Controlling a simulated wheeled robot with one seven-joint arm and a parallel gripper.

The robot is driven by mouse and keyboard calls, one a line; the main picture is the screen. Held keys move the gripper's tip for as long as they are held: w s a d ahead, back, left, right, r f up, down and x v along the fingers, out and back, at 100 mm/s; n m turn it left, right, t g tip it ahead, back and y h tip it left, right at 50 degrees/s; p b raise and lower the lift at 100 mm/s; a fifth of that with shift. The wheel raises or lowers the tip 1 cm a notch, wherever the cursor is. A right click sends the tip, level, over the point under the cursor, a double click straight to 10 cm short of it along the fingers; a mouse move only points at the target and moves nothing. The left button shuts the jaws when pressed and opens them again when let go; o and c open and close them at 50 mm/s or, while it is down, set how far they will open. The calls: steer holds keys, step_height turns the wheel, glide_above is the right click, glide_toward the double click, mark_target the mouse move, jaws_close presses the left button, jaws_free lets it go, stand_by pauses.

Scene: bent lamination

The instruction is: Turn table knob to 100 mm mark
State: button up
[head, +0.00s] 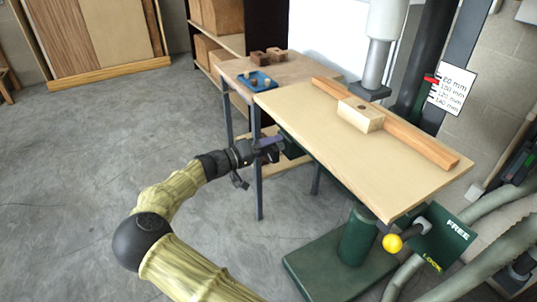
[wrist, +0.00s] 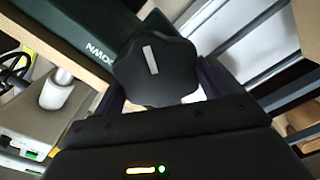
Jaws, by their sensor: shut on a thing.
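The table knob (wrist: 155,60) is a black lobed knob with a white line mark, in the middle of the wrist view. My gripper (wrist: 160,98) is shut on it, with a finger on each side. In the head view my gripper (head: 272,148) is at the left edge of the drill press table (head: 350,150), and the knob is hidden there. The height scale (head: 452,88) is a white plate with mm marks at the right. A red pointer (head: 431,80) is beside it, near the upper marks; its exact reading is too small to tell.
A wooden fence (head: 430,146) and a light block (head: 360,114) lie on the table under the drill spindle (head: 374,70). A yellow-ended lever (head: 392,243) is by the FREE/LOCK plate (head: 441,236). A side bench (head: 300,66) holds a blue tray (head: 257,82). The floor at left is clear.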

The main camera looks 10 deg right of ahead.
steer(key=shift+s+r+m+b, duration=0.1)
steer(key=shift+r+m+b, duration=0.4)
steer(key=shift+m, duration=0.3)
steer(key=shift+d, duration=0.1)
steer(key=o, duration=0.9)
steer(key=shift+s+r, duration=0.15)
steer(key=shift+s, duration=0.05)
steer(key=shift+c, duration=0.2)
steer(key=shift+o, duration=0.6)
steer(key=shift+s, duration=0.15)
steer(key=shift+f, duration=0.25)
